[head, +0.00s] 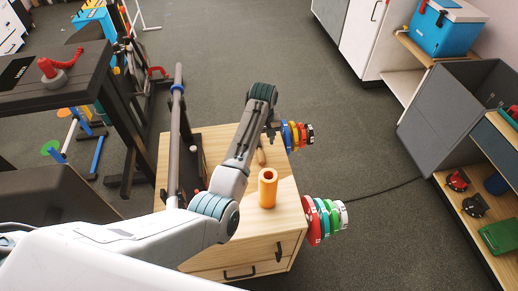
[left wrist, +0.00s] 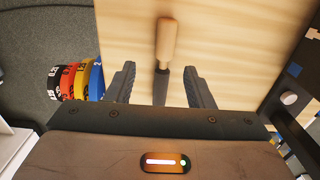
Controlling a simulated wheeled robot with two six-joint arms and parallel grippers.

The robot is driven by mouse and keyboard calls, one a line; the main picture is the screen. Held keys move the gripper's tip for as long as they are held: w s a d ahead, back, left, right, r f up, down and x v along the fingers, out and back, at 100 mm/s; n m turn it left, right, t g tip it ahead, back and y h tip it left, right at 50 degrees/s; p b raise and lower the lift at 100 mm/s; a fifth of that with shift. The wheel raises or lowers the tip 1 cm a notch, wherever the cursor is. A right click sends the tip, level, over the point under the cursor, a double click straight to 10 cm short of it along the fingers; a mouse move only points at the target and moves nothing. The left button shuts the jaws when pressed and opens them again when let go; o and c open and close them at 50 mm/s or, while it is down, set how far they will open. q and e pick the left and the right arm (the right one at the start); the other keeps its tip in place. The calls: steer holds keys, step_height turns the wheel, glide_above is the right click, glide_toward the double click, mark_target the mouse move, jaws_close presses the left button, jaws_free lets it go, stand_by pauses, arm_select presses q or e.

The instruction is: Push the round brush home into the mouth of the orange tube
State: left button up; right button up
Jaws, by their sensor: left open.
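The orange tube (head: 267,188) stands upright on the wooden cabinet top (head: 218,143), its dark round mouth facing up. The round brush lies on the same top beyond the tube; its wooden handle (head: 261,157) shows beside my left arm. In the left wrist view the brush's light wooden handle (left wrist: 166,40) points away and its dark part (left wrist: 161,84) lies between my fingers. My left gripper (left wrist: 160,84) is open, with a gap on each side of the brush. In the head view the left gripper (head: 270,132) is partly hidden by its arm. My right gripper is not in view.
Coloured discs (head: 325,219) hang on the cabinet's near right side, and more discs (head: 297,134) on its far right side. A dark post (head: 178,130) rises at the cabinet's left. A shelf unit (head: 485,190) stands at the right. The floor between is mostly clear.

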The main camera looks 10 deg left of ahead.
mark_target(261, 153)
arm_select(q)
steer(key=shift+s+a+f, duration=0.1)
steer(key=shift+s+f, duration=0.05)
steer(key=shift+f, duration=1.4)
steer(key=shift+s+a+f, duration=0.1)
steer(key=shift+s+f, duration=0.05)
steer(key=shift+f, duration=1.4)
jaws_close()
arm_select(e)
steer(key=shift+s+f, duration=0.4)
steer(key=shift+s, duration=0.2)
arm_select(q)
steer(key=shift+r+p, duration=0.2)
steer(key=shift+p, duration=0.2)
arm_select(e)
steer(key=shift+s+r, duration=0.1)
